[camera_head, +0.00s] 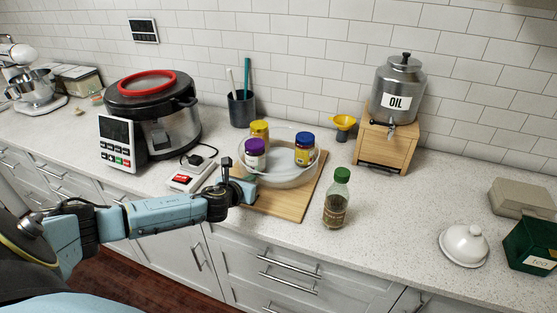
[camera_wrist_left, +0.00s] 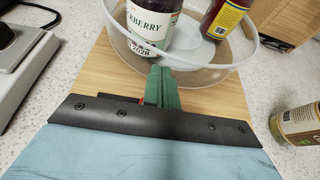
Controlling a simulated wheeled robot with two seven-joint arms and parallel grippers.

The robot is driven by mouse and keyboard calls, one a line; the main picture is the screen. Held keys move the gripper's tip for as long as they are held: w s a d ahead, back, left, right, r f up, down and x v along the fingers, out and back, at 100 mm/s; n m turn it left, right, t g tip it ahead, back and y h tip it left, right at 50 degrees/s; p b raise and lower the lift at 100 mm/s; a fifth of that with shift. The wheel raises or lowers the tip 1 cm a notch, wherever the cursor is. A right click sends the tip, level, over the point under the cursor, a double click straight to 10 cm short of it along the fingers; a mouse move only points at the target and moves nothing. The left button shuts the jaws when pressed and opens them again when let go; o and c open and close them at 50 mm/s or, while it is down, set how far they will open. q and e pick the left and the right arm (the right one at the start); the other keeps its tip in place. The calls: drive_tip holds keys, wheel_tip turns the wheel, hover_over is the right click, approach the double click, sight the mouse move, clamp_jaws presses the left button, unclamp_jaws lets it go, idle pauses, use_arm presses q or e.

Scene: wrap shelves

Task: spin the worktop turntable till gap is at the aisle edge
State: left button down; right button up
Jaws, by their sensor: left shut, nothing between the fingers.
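The clear round turntable (camera_head: 290,181) sits on a wooden board (camera_head: 275,207) on the worktop. It carries a yellow-lidded jar (camera_head: 260,130) at the back left, a purple-lidded jar (camera_head: 255,153) at the left and a blue-lidded jar (camera_head: 304,149) at the right. Its front middle, between the purple-lidded and blue-lidded jars, looks bare. My left gripper (camera_head: 247,188) is shut and empty at the turntable's front-left rim. In the left wrist view its green fingers (camera_wrist_left: 160,82) stand together at the clear rim (camera_wrist_left: 205,67); contact is unclear. My right gripper is out of view.
A green-capped bottle (camera_head: 337,198) stands just right of the board. A scale (camera_head: 191,174) lies to its left, near a large cooker (camera_head: 151,115). Behind are a utensil cup (camera_head: 242,109) and an oil dispenser on a wooden stand (camera_head: 385,140). The right worktop has free room.

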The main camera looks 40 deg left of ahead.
sight(245, 169)
use_arm(q)
drive_tip(key=shift+a, duration=0.15)
drive_tip(key=shift+w+a+r, duration=0.1)
drive_tip(key=shift+w+a, duration=0.05)
drive_tip(key=shift+a, duration=0.85)
drive_tip(key=shift+d+r, duration=0.1)
drive_tip(key=shift+w, duration=0.1)
drive_tip(key=shift+w+a+b, duration=0.25)
drive_tip(key=shift+a+b, duration=0.15)
drive_tip(key=shift+a, duration=0.75)
drive_tip(key=shift+s+r, duration=0.1)
